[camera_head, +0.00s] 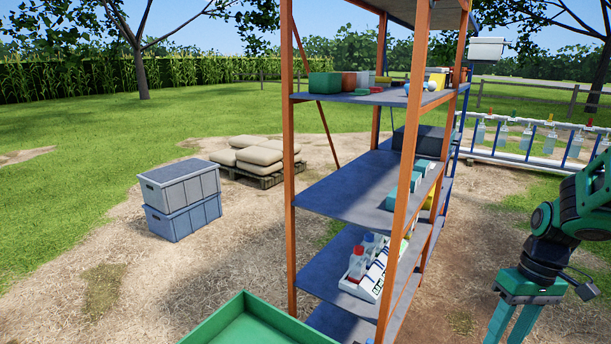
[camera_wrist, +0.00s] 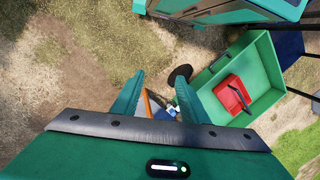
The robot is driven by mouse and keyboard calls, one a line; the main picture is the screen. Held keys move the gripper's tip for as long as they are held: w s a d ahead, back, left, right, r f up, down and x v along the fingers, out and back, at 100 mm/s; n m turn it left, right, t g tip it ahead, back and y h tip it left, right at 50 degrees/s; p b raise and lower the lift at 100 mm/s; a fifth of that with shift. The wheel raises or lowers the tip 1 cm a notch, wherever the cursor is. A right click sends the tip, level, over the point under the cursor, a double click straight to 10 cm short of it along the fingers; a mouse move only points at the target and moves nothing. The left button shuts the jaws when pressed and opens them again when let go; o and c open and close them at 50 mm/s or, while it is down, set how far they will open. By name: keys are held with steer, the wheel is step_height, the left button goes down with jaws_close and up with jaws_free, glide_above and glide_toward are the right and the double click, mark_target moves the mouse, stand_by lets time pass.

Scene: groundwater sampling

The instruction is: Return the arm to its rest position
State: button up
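My gripper (camera_head: 512,330) hangs pointing down at the lower right of the head view, to the right of the orange-framed shelf rack (camera_head: 345,195). My green arm is bent above it and partly cut off by the right edge. In the wrist view the two green fingers of my gripper (camera_wrist: 158,88) stand apart with nothing held between them. Beyond the gap, an orange post and a small blue-and-white item show, too small to make out.
A green tray (camera_head: 247,311) is at the bottom of the head view; in the wrist view a red object (camera_wrist: 232,95) lies in it. A white rack with bottles (camera_head: 365,272) sits on a lower shelf. Stacked crates (camera_head: 182,210) and sacks (camera_head: 262,155) stand left. A sampling manifold (camera_head: 530,157) is behind.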

steer(key=s+r+m+h, duration=0.1)
steer(key=s+r+m, duration=0.2)
steer(key=s, duration=0.4)
steer(key=s+a+r+m+t, duration=0.1)
steer(key=s+r+m, duration=0.3)
steer(key=s+r, duration=0.1)
steer(key=shift+s+a+h, duration=0.2)
steer(key=shift+s+h, duration=0.2)
steer(key=shift+s, duration=0.5)
steer(key=shift+w+f, duration=0.3)
steer(key=shift+w, duration=0.35)
